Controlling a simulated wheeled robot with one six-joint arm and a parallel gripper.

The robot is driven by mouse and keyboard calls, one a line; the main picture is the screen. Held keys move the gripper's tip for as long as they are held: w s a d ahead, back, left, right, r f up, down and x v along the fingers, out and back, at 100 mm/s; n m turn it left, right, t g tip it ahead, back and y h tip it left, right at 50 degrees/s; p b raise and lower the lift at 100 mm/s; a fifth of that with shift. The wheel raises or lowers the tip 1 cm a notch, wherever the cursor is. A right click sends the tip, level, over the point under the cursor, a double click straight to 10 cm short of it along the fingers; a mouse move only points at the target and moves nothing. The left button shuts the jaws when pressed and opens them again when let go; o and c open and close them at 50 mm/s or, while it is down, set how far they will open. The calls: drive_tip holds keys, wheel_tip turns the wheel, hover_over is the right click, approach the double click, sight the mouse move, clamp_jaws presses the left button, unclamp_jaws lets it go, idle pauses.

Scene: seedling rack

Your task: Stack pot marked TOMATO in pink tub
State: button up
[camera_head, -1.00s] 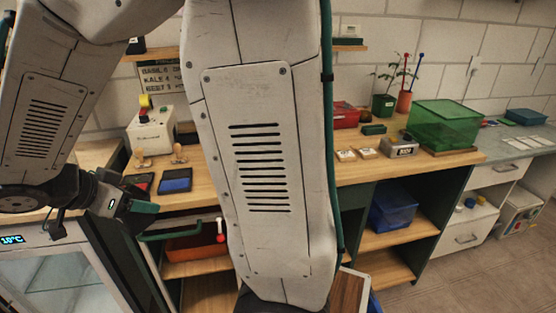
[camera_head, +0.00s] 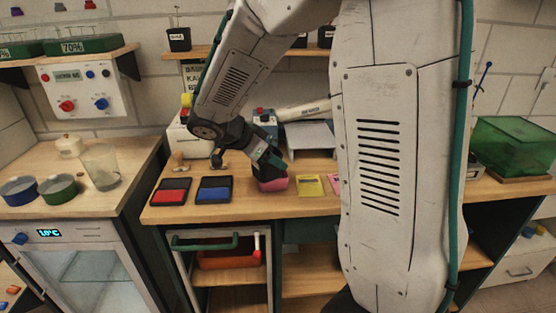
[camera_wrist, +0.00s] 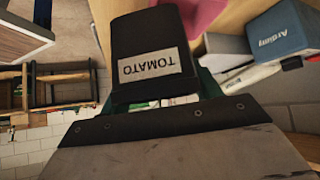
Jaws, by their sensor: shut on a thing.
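My gripper (camera_head: 272,160) is shut on a black pot with a white label reading TOMATO (camera_wrist: 150,55). The label appears upside down in the wrist view. In the head view the dark pot (camera_head: 268,172) hangs below the jaws, over the wooden worktop. The pink tub (camera_head: 274,184) shows just below the pot there. In the wrist view the tub (camera_wrist: 202,12) is at the top edge, partly hidden behind the pot. I cannot tell whether the pot touches the tub or is apart from it.
Red (camera_head: 172,191) and blue (camera_head: 214,190) ink pads lie left of the tub. A yellow tray (camera_head: 311,186) lies to its right. A grey-blue box (camera_wrist: 283,32) stands nearby in the wrist view. My own arm hides the worktop's right part.

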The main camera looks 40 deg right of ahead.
drive_tip(key=w+d, duration=0.3)
drive_tip(key=d, duration=0.1)
drive_tip(key=shift+w+f, duration=0.15)
drive_tip(key=shift+f, duration=0.1)
drive_tip(key=shift+w+d+f, duration=0.1)
drive_tip(key=shift+d+f, duration=0.05)
drive_tip(key=shift+f, duration=0.75)
drive_tip(key=shift+w+d+f, duration=0.1)
drive_tip(key=shift+f, duration=0.8)
drive_tip(key=shift+f, duration=0.3)
drive_tip(key=o, duration=1.1)
drive_tip(key=shift+r, duration=0.1)
